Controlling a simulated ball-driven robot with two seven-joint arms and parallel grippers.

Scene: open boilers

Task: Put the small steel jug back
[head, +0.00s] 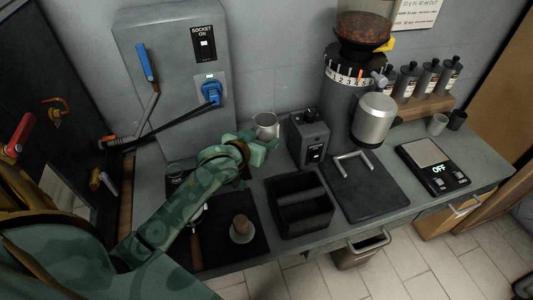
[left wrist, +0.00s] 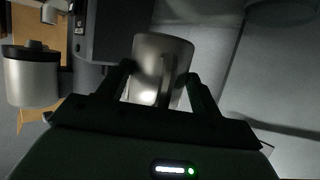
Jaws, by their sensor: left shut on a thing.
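The small steel jug (head: 265,123) is at the back of the counter, just left of the dark grey box with a knob. It looks upright; I cannot tell whether its base touches the counter. My left gripper (head: 264,144) reaches it from the front and is shut on it. In the left wrist view the jug (left wrist: 162,55) sits between the two dark fingers, and its lower side is partly hidden by them. My right gripper is not in view.
The grey knob box (head: 310,138) stands close right of the jug. A black knock box (head: 300,203), a grinder (head: 350,100) and a scale (head: 432,165) lie further right. A tamper (head: 242,229) stands on a dark mat in front. The socket panel (head: 178,80) is behind left.

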